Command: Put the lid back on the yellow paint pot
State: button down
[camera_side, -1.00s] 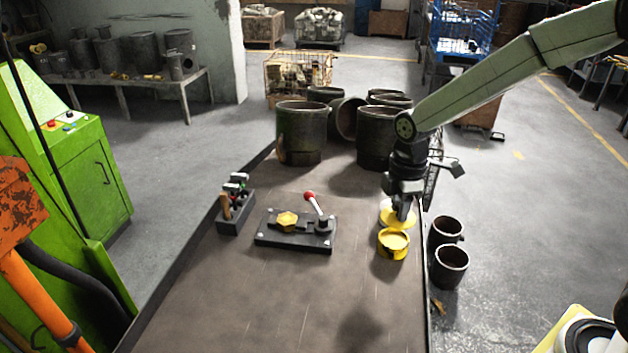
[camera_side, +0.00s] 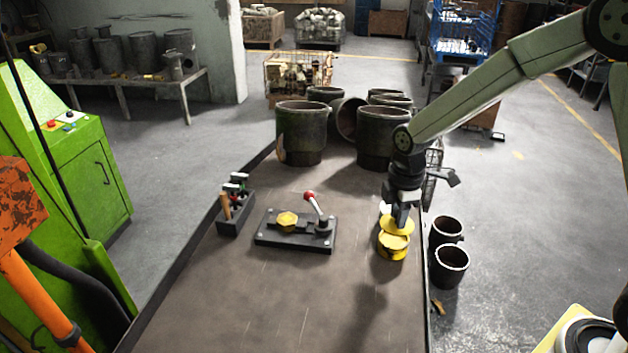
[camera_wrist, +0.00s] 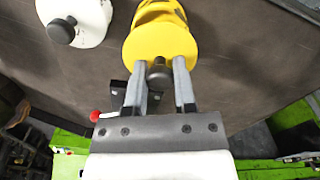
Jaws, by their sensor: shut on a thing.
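My gripper (camera_side: 401,219) is shut on the dark knob (camera_wrist: 159,73) of the yellow lid (camera_side: 398,227). The lid also shows in the wrist view (camera_wrist: 150,42), roughly flat below the fingers. The yellow paint pot (camera_side: 392,251) stands upright near the table's right edge. In the side view the lid overlaps the far part of the pot's top, and the near part of the top shows yellow. In the wrist view part of the pot (camera_wrist: 160,10) shows beyond the lid. I cannot tell whether lid and rim touch.
A white lidded pot (camera_wrist: 88,22) with a dark knob stands close by, mostly hidden in the side view. A black fixture (camera_side: 290,238) with a red-knobbed lever and a tool holder (camera_side: 236,215) are to the left. The near table (camera_side: 270,310) is clear.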

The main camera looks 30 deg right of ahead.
jog(key=shift+f, duration=1.6)
jog(key=shift+f, duration=0.2)
dwell(1.2)
grip_release()
dwell(0.4)
jog(key=shift+r, duration=0.15)
jog(key=shift+r, duration=3.35)
grip_shut()
